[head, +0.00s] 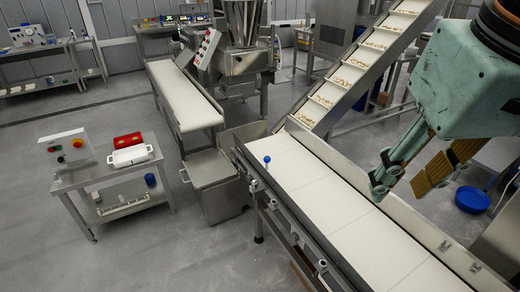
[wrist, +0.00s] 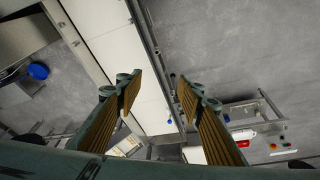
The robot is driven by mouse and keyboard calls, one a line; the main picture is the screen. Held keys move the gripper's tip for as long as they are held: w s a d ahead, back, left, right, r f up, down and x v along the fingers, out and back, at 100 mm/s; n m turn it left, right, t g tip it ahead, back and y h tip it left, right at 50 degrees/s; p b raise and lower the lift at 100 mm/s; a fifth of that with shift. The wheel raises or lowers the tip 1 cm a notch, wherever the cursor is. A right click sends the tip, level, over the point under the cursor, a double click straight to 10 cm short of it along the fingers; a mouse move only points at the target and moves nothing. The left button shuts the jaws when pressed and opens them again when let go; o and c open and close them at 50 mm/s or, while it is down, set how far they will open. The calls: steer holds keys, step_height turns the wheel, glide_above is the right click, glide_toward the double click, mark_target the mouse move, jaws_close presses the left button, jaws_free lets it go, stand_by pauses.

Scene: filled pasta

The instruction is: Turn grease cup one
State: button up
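My gripper (head: 400,186) hangs at the right of the head view, above the right side of the white conveyor belt (head: 345,222). In the wrist view my gripper (wrist: 159,88) has its two tan-padded fingers wide apart with nothing between them. Small grey cylindrical fittings sit along the conveyor's near side rail, one (head: 273,204) towards the far end and another (head: 322,265) closer. They may be grease cups, but I cannot tell which is number one.
An inclined conveyor (head: 348,78) carrying pasta rises behind the belt. A steel side table (head: 85,182) at the left holds a control box (head: 66,149), a red item and a white tray. A blue bowl (head: 472,199) is at the right. The floor left of the conveyor is mostly clear.

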steer(key=w+a+r+n, duration=0.1)
steer(key=w+a, duration=0.1)
steer(key=w, duration=0.8)
steer(key=n+g+b, duration=0.3)
steer(key=n+g, duration=0.1)
steer(key=n, duration=0.7)
glide_above(254, 182)
step_height(254, 182, down, 48)
steer(key=shift+s+d+f, duration=0.1)
steer(key=shift+f, duration=0.05)
steer(key=shift+f, duration=0.1)
steer(key=shift+f+b, duration=0.9)
steer(key=shift+f, duration=5.9)
